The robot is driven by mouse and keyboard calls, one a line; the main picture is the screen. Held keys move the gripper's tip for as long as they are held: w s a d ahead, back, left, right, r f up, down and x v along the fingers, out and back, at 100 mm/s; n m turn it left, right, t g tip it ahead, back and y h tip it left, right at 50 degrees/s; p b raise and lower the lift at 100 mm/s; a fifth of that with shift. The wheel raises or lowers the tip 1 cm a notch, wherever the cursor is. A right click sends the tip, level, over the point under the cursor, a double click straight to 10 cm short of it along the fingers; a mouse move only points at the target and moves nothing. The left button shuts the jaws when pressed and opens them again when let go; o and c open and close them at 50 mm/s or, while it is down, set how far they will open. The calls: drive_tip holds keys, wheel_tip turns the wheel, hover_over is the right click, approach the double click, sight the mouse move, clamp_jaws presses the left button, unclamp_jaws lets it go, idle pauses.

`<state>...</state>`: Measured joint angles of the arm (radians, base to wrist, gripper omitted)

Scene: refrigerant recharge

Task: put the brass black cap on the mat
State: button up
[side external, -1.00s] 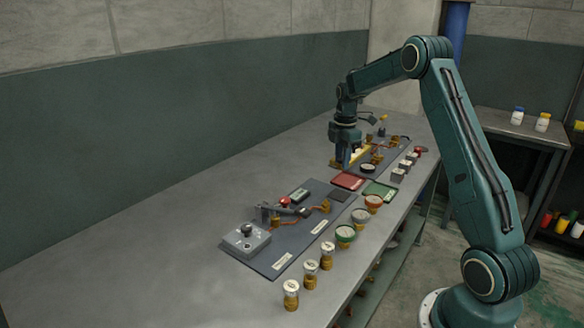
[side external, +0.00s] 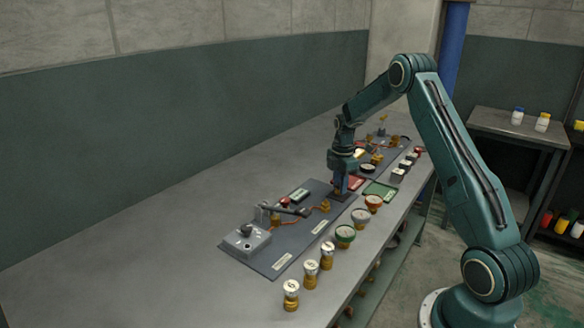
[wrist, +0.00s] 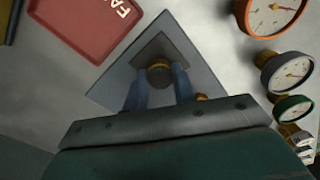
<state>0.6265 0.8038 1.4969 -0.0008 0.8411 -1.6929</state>
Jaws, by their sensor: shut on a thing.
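The cap (wrist: 159,76), dark on top with a brass rim, sits between the fingers of my gripper (wrist: 158,88) in the wrist view. My gripper is shut on it. The mat (wrist: 158,43) is a small dark grey square at the corner of a larger grey board, and the cap is over it. I cannot tell whether the cap touches the mat. In the side external view my gripper (side external: 340,192) points down at the mat, and the cap is too small to make out there.
A red tray (wrist: 92,28) with white lettering lies close by, and a green tray (side external: 380,190) is to its right. Several round gauges, one orange (wrist: 271,14), line the right side. The grey board (side external: 275,240) carries a valve box (side external: 246,240) and copper piping.

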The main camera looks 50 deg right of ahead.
drive_tip(key=shift+f, duration=0.3)
drive_tip(key=shift+f, duration=0.15)
drive_tip(key=o, duration=0.9)
drive_tip(key=shift+o, duration=0.2)
wheel_tip(320, 180, up, 12)
drive_tip(key=shift+r, duration=0.2)
drive_tip(key=shift+a, duration=0.1)
idle(0.4)
